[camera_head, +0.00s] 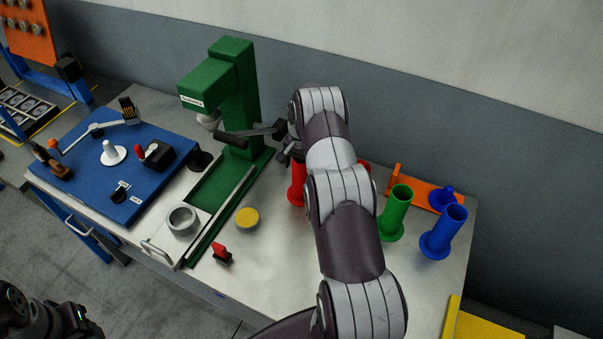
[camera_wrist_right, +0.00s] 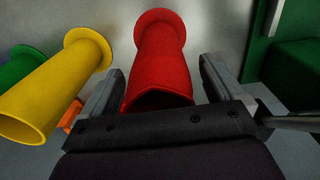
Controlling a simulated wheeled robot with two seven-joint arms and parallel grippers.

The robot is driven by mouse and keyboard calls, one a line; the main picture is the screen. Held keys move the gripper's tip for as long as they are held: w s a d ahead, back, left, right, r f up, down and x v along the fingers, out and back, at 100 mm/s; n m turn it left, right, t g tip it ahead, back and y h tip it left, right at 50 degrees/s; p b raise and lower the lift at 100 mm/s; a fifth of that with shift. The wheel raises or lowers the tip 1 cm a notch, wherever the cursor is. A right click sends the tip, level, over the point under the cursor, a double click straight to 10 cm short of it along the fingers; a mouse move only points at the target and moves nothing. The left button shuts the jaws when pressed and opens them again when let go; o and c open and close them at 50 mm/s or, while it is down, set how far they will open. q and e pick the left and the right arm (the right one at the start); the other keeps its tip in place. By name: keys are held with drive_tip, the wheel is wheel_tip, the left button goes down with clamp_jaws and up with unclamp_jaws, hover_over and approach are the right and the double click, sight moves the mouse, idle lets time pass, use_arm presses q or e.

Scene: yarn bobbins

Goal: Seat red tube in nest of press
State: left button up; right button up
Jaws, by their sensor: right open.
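The red tube (camera_head: 297,186) stands on the table right of the green press (camera_head: 237,95), partly hidden by my right arm. My right gripper (camera_head: 284,148) is at the tube's upper part. In the right wrist view the open fingers (camera_wrist_right: 158,85) lie either side of the red tube (camera_wrist_right: 162,60), with a visible gap on the right. A grey ring (camera_head: 183,220), which looks like the nest, sits on a light plate at the front of the press, with nothing visible in it. My left gripper (camera_head: 72,320) is partly visible at the lower left; its jaws are unclear.
A yellow tube (camera_wrist_right: 55,95) stands beside the red one in the wrist view. Green (camera_head: 395,213) and blue (camera_head: 443,232) tubes stand to the right. A yellow disc (camera_head: 247,219) and red-topped piece (camera_head: 222,254) lie near the press. A blue board (camera_head: 85,180) is left.

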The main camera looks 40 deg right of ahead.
drive_tip(key=shift+w, duration=0.1)
drive_tip(key=shift+f, duration=0.1)
drive_tip(key=c, duration=0.5)
drive_tip(key=shift+d, duration=0.1)
drive_tip(key=c, duration=0.9)
